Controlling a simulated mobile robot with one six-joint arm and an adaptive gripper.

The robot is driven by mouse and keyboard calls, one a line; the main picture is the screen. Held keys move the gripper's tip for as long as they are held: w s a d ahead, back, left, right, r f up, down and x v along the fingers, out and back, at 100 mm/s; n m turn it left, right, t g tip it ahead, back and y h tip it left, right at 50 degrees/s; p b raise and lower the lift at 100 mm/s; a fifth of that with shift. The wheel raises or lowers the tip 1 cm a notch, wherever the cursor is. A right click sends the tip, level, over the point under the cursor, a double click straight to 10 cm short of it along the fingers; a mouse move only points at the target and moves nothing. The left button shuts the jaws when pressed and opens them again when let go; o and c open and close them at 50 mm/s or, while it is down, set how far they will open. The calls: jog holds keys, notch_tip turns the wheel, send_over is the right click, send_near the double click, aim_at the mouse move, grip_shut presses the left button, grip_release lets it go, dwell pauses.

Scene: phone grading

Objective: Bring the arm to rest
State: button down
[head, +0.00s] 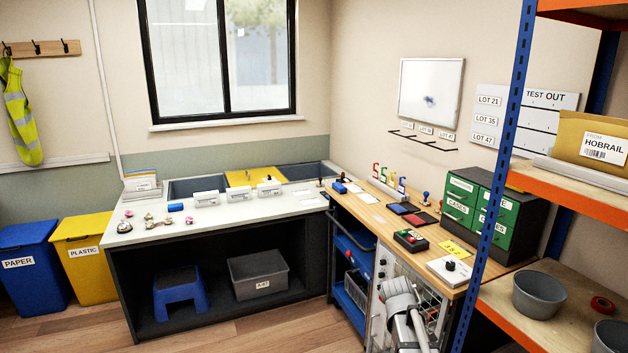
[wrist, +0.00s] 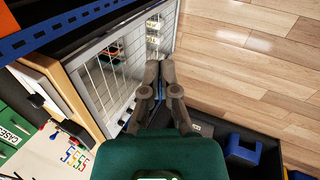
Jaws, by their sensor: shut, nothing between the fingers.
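My gripper (wrist: 160,75) shows in the wrist view with its two dark fingers close together and nothing between them. It points down toward the floor beside the front of the wooden workbench. In the head view my light grey arm (head: 402,310) is at the bottom right, in front of a white wire-fronted unit under the bench. The gripper itself cannot be made out there.
A blue upright (head: 490,190) and orange-edged shelves (head: 590,205) stand close on the right. The wooden bench (head: 372,215) carries green drawers (head: 461,197). A blue step stool (head: 180,291) sits under the white counter (head: 150,235). Wooden floor (head: 240,331) lies open in front.

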jog(key=s+a+f+m+g+y, duration=0.1)
jog(key=s+a+m+y, duration=0.3)
jog(key=s+a, duration=0.6)
jog(key=s+m, duration=0.1)
jog(key=s, duration=0.2)
jog(key=shift+s+a+f+m+g, duration=0.25)
jog(key=shift+a+m+g, duration=0.05)
jog(key=shift+g, duration=0.1)
